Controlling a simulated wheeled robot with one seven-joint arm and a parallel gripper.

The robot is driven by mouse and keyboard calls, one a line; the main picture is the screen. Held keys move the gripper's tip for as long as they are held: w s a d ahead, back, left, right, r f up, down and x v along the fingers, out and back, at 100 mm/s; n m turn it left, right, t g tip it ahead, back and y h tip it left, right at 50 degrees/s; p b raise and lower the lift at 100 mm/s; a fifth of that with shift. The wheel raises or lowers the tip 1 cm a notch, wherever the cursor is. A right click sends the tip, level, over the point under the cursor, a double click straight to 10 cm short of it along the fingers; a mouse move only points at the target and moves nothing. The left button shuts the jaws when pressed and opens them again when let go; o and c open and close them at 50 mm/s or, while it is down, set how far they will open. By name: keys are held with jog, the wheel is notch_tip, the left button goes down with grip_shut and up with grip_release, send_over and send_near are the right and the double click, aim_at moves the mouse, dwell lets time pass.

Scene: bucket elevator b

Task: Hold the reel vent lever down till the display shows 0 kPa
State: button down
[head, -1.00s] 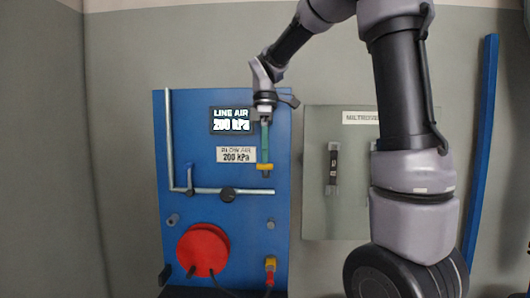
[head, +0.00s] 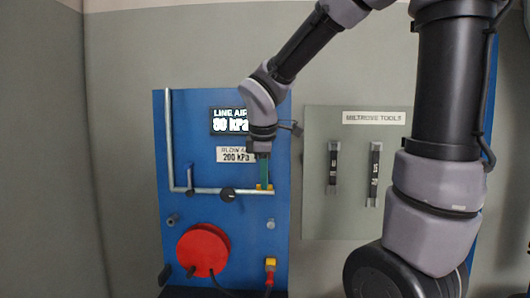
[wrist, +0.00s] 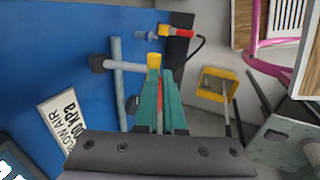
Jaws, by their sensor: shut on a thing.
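The reel panel is a blue board (head: 230,265) on the wall. Its lit LINE AIR display (head: 231,122) seems to read 80 or 90 kPa; the first digit is blurred. My gripper (head: 264,183) points down at the panel's right side, its teal fingers shut. A yellow piece (head: 268,188) shows at the fingertips, level with the horizontal pipe; I take it as the vent lever's end. In the wrist view the yellow piece (wrist: 154,60) lies at the fingertips, and a red strip shows between the fingers (wrist: 159,80). The rest of the lever is hidden.
A label plate (head: 236,155) reads 200 kPa. A grey pipe (head: 205,190) with a dark knob (head: 228,195) runs left of my gripper. Below are a red reel (head: 203,250) and a yellow-red hose connector (head: 270,266). A grey tool board (head: 355,215) hangs at the right.

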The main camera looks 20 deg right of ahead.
jog(key=shift+s+f, duration=0.15)
jog(key=shift+f, duration=0.25)
jog(key=shift+s+f, duration=0.1)
jog(key=shift+f, duration=0.05)
dwell(0.6)
dwell(2.7)
